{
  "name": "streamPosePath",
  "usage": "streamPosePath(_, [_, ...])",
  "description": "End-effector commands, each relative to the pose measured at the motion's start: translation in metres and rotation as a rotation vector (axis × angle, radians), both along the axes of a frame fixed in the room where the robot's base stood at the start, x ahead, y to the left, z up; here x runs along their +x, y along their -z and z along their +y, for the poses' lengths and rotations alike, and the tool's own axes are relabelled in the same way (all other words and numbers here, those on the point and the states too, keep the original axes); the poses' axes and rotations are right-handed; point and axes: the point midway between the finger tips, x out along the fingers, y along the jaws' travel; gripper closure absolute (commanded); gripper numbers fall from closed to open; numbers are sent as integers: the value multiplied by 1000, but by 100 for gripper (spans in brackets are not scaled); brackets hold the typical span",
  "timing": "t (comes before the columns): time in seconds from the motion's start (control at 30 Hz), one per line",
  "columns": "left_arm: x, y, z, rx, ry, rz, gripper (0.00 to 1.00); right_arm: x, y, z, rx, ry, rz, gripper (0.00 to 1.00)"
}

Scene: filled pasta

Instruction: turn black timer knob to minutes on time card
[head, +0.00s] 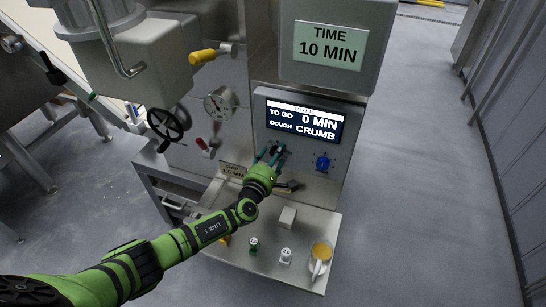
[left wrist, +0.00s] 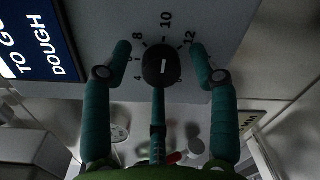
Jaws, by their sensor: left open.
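The time card (head: 331,43) reads TIME 10 MIN. The screen (head: 304,120) reads TO GO 0 MIN, DOUGH CRUMB; its edge shows in the left wrist view (left wrist: 35,40). The black timer knob (left wrist: 163,66) has a short white mark and sits on a dial with 4, 8, 10 and 12 legible; which end of the mark points is unclear. In the head view the knob (head: 277,150) is partly hidden by my left gripper (head: 271,154). That gripper is open, its teal fingers around the knob with visible side gaps. My right gripper is not in view.
A blue knob (head: 323,161) is right of the black one. A gauge (head: 219,103), a black handwheel (head: 165,123) and a yellow-handled lever (head: 205,55) are left. The shelf (head: 262,274) below holds a white block (head: 287,217) and a cup (head: 320,255).

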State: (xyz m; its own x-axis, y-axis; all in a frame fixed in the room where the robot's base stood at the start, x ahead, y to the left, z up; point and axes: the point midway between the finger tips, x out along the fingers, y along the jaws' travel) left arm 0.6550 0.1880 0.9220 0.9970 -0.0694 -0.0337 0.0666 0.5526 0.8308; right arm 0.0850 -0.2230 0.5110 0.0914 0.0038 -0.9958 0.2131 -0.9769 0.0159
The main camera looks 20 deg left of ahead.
Motion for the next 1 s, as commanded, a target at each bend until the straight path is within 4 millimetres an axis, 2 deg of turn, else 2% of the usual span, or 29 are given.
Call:
streamPosePath(0.17, [-10,1,1,0,0,2,40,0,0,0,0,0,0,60])
streamPosePath(0.27, [-23,1,2,-2,2,3,40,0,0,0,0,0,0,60])
streamPosePath(0.7, [-104,-3,7,0,1,2,40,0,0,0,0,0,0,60])
streamPosePath(0.83, [-115,-4,8,1,0,0,40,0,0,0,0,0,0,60])
streamPosePath(1.0, [-120,-5,8,1,0,-1,40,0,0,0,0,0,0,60])
